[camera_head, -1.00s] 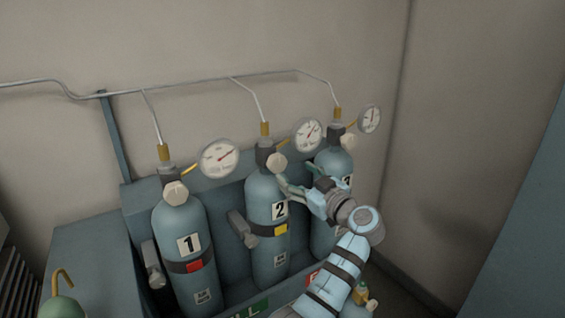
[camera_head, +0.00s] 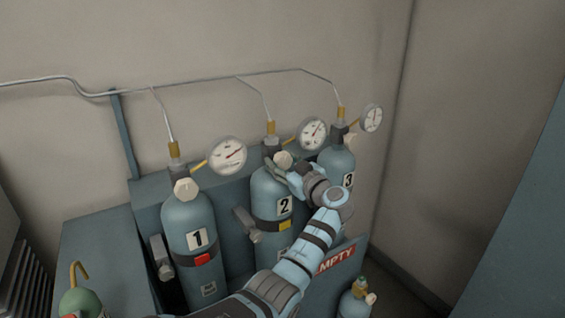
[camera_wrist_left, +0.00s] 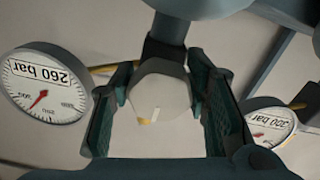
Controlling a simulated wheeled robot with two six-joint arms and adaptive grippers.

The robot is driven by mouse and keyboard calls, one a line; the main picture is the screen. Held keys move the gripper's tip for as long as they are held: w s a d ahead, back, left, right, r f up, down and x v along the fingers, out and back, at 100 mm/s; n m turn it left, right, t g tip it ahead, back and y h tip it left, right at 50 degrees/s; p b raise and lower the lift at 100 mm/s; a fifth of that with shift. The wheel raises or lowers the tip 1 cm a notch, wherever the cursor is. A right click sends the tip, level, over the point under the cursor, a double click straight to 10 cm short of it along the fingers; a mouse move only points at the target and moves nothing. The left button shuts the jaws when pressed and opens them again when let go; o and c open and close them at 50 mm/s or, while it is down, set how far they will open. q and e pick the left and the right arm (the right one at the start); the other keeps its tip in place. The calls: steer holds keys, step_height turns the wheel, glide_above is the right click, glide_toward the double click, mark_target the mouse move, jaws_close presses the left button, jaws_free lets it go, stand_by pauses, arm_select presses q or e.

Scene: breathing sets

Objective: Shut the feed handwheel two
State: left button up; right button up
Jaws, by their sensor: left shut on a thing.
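Cylinder 2 (camera_head: 268,212) stands in the middle of the rack, with a yellow tag on its strap. Its pale faceted handwheel (camera_head: 283,159) is at the front of the valve on top. In the left wrist view the handwheel (camera_wrist_left: 158,92) sits between the two green-padded fingers, with a small white and tan mark on its face. My left gripper (camera_head: 287,166) is shut on this handwheel, its arm reaching up from the bottom of the head view. The arm hides part of cylinder 3. My right gripper is not in view.
Cylinder 1 (camera_head: 188,232) stands left and cylinder 3 (camera_head: 337,160) right, each with its own handwheel and gauge. The gauge of cylinder 2 (camera_head: 312,132) is close to my gripper. Thin pipes (camera_head: 215,82) run above. A small cylinder (camera_head: 354,303) stands at lower right.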

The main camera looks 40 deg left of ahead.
arm_select(q)
steer(key=shift+m+b, duration=1.05)
steer(key=shift+m, duration=0.45)
steer(key=shift+s+r+m, duration=0.1)
steer(key=shift+m, duration=0.85)
steer(key=shift+s+r+m, duration=0.1)
steer(key=shift+m, duration=0.85)
steer(key=o, duration=1.2)
steer(key=shift+c, duration=0.2)
steer(key=shift+w, duration=0.1)
steer(key=shift+f, duration=0.1)
